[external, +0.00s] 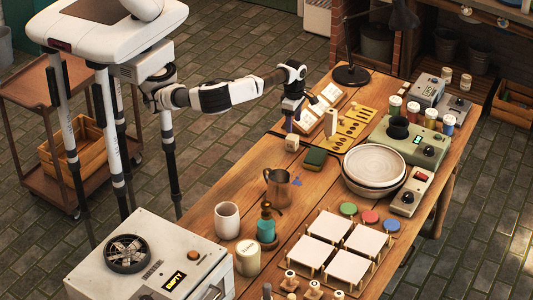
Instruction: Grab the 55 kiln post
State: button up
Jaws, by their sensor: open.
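My gripper (289,124) points down over the far left part of the wooden table, with its fingers small and partly dark in this view. It is open, and I see nothing held between the fingers. A pale upright post (331,122) stands to its right, beside a yellow board. A short pale block (292,142) sits just below the gripper in the picture. Several small posts with dark marks (289,278) stand at the near edge. No number is legible on any of them, so I cannot tell which is the 55 kiln post.
The yellow board with holes (352,127), a green sponge-like block (315,158), a metal pitcher (279,189) and stacked bowls (374,165) stand nearby. White tiles on stands (327,227) fill the near right. Bare table (235,178) lies left of the pitcher.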

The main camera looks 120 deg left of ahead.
aim_at(292, 137)
notch_tip(292, 137, down, 10)
jog(key=shift+s+r+p, duration=0.1)
jog(key=shift+s+p, duration=0.05)
jog(key=shift+p, duration=0.8)
jog(key=c, duration=1.1)
